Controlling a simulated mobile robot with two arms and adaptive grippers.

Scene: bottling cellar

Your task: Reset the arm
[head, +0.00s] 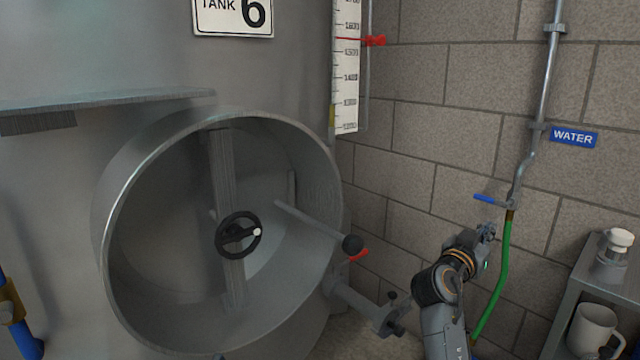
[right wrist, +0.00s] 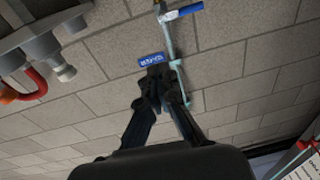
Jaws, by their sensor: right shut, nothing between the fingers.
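My right arm comes up from the bottom right of the head view. Its gripper (head: 487,232) is raised in front of the block wall, close to the green hose and the blue tap handle in the picture. In the right wrist view the two dark fingers of the right gripper (right wrist: 160,80) come together at the tips, shut and empty. Their tips overlap the blue sign and pipe in that view; I cannot tell the distance between them. My left gripper does not show in either view.
Tank 6 has a round manway (head: 225,235) with a handwheel (head: 238,235). A valve (head: 390,318) juts out low beside it. A water pipe (head: 545,70) with blue handle (head: 485,197) and green hose (head: 495,285) runs down the wall. A shelf (head: 568,300) holding a mug (head: 592,330) stands right.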

